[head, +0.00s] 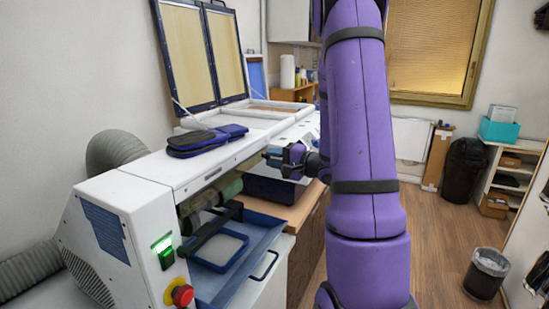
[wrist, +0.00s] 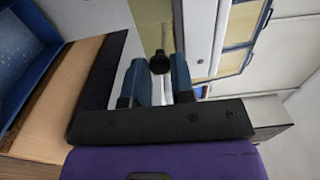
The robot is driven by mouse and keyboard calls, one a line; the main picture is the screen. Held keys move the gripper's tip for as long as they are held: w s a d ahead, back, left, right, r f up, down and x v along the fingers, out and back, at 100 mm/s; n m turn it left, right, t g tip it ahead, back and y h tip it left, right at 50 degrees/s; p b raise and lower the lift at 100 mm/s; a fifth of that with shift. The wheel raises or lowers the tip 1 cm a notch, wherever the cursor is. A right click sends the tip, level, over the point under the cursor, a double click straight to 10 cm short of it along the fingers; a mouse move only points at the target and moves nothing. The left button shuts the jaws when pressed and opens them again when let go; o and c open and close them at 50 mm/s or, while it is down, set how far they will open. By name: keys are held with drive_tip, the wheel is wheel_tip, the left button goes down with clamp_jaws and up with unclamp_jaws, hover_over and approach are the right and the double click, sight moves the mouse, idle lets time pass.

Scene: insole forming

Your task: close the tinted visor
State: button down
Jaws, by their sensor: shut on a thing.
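My gripper (head: 283,158) is at the front edge of the long white machine (head: 150,175), partly hidden by my purple arm in the head view. In the wrist view its two blue fingers (wrist: 153,84) stand either side of a small dark rounded piece (wrist: 160,63), like a knob or handle end. My gripper is shut on this piece. What the held piece belongs to is hidden.
Two dark-framed tan panels (head: 185,50) stand raised at the back of the machine. A dark blue pouch-like item (head: 205,140) lies on its top. A red stop button (head: 182,295) is at the front left. Open wood floor (head: 440,270) lies to the right, with a bin (head: 485,272).

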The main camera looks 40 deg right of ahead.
drive_tip(key=shift+a, duration=0.1)
idle(0.3)
drive_tip(key=c, duration=1.3)
unclamp_jaws()
drive_tip(key=shift+w, duration=0.1)
drive_tip(key=shift+o, duration=0.2)
drive_tip(key=v, duration=1.1)
drive_tip(key=shift+f, duration=0.15)
drive_tip(key=shift+w, duration=0.1)
